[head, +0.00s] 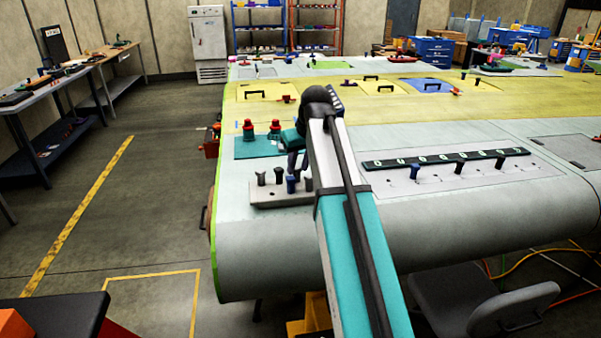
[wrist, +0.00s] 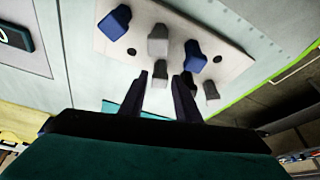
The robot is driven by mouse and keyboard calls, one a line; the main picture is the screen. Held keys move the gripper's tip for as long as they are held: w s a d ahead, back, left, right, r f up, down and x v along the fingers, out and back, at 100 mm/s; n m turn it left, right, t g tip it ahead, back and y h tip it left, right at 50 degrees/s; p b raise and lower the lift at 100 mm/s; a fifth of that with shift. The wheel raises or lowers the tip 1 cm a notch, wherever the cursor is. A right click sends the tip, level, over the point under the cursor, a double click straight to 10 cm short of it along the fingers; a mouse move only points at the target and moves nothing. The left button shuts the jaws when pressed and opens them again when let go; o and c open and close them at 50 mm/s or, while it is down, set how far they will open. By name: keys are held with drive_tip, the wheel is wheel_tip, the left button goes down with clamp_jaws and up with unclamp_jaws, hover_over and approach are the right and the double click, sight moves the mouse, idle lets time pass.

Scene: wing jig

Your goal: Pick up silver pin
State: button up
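A light plate (wrist: 122,50) holds several silver and blue pins. A silver pin (wrist: 160,72) shows between the tips of my gripper (wrist: 160,88) in the wrist view; I cannot tell whether it is between the fingers or just beyond them. The fingers are apart, with a gap on either side of this pin. Another silver pin (wrist: 158,40) stands farther up the plate, and another silver pin (wrist: 211,91) lies to the right. Blue pins (wrist: 194,56) stand among them. In the head view my arm hides part of the plate (head: 262,197) and its pins (head: 279,175).
A black strip (head: 440,160) with several pins below it lies right of my arm on the wing surface. Two red items (head: 248,130) stand on a teal mat (head: 255,150) behind the plate. A chair (head: 500,305) is at the wing's front. Floor at left is clear.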

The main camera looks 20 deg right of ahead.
sight(297, 167)
drive_tip(key=shift+p+x, duration=0.35)
drive_tip(key=shift+x, duration=1)
clamp_jaws()
drive_tip(key=shift+r, duration=0.1)
drive_tip(key=shift+r+b, duration=1.4)
drive_tip(key=shift+r, duration=3.5)
